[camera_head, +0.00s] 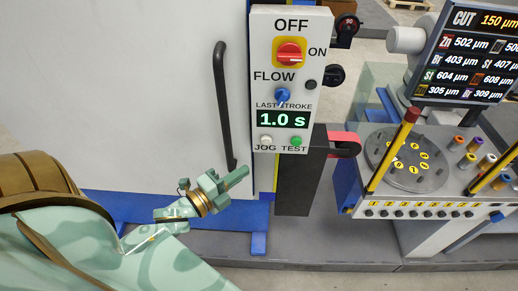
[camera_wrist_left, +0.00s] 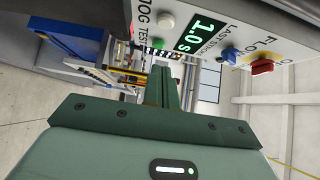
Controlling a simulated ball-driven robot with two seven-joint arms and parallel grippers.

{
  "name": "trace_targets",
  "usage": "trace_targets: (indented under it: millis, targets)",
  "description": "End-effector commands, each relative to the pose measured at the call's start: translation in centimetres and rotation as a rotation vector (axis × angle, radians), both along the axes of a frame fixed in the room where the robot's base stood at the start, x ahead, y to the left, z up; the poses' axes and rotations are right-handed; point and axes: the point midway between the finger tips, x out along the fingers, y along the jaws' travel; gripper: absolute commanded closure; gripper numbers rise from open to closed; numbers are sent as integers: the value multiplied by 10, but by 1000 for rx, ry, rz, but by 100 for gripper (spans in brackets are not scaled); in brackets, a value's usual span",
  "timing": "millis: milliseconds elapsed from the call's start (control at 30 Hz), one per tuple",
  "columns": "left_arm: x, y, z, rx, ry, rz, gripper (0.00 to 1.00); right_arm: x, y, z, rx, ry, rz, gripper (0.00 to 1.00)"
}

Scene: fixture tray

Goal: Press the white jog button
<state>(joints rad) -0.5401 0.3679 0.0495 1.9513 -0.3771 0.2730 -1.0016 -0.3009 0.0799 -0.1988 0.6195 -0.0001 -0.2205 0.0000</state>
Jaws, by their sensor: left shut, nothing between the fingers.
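The white jog button (camera_head: 266,140) is on the lower left of the white control panel (camera_head: 262,90), above the word JOG. It also shows in the left wrist view (camera_wrist_left: 166,20), near the top edge. My left gripper (camera_head: 246,171) is shut and empty. In the head view its fingertips appear just below and left of the panel's bottom edge, apart from the button. In the left wrist view the closed dark green fingers (camera_wrist_left: 161,72) point forward, below the button in the picture. My right gripper is not in view.
The green test button (camera_head: 296,141) is right of the jog button. Above are the display (camera_head: 282,119), the blue flow knob (camera_head: 282,95) and the red switch (camera_head: 289,53). A black handle (camera_head: 222,105) is left of the panel. A fixture table (camera_head: 430,195) stands to the right.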

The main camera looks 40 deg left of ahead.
Motion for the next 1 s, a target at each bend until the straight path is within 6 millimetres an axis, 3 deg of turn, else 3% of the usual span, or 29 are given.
trace_targets:
  millis: [300,400,633,1000]
  targets:
    - [67,-16,2,1,-2,-1,100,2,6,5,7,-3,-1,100]
    - [80,-5,1,4,-1,-1,100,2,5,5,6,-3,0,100]
    - [95,4,0,1,1,-2,100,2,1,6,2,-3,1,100]
    - [97,6,0,0,1,-1,100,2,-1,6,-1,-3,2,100]
